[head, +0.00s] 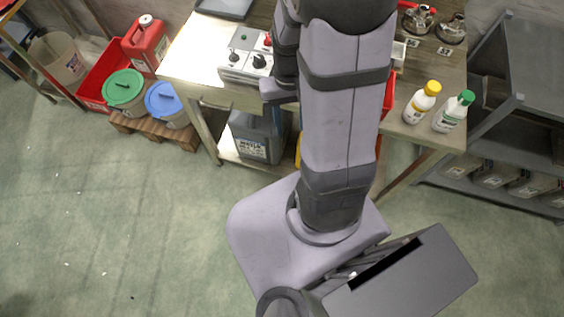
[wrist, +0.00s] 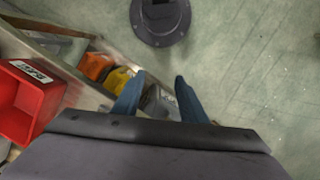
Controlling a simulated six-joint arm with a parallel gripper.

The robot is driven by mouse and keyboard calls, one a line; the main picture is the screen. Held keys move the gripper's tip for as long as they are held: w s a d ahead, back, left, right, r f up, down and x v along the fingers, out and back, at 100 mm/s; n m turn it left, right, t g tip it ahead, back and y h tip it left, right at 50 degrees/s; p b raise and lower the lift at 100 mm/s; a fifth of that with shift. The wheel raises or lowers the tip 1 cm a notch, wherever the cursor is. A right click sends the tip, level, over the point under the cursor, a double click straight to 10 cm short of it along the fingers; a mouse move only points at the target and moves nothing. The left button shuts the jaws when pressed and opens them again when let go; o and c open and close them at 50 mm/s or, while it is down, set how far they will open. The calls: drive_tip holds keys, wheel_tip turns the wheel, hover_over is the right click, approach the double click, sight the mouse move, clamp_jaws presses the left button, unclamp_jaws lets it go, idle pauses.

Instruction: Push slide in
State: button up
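I cannot pick out the slide for certain in either view. The workbench (head: 195,62) has a front edge with a handle-like bar (head: 214,104) below its top at the left; I cannot tell whether this belongs to a slide. My gripper (wrist: 159,82) shows in the wrist view as two blue fingers standing apart, with nothing seen held between them. It points down beside the bench's edge and lower shelf, above the floor. In the head view my arm covers the middle of the bench, and the gripper's fingertips are hidden.
A control box (head: 246,65) with knobs stands on the bench, left of my arm. Yellow-capped (head: 422,102) and green-capped bottles (head: 453,112) stand at its right. A red bin (wrist: 24,100) and orange bin (wrist: 95,66) lie left of my fingers. Floor at the left (head: 100,220) is mostly clear.

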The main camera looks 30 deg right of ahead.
drive_tip(key=s+a+f+n+b, duration=0.1)
drive_tip(key=s+a+f+b, duration=0.1)
drive_tip(key=f+b, duration=0.4)
drive_tip(key=s+a+f+b, duration=0.1)
drive_tip(key=a+f+b, duration=0.1)
drive_tip(key=f+b, duration=0.4)
drive_tip(key=shift+s+a+f+n+t+b, duration=0.15)
drive_tip(key=shift+s+a+n+t+b, duration=0.2)
drive_tip(key=shift+b, duration=0.65)
drive_tip(key=shift+d, duration=0.1)
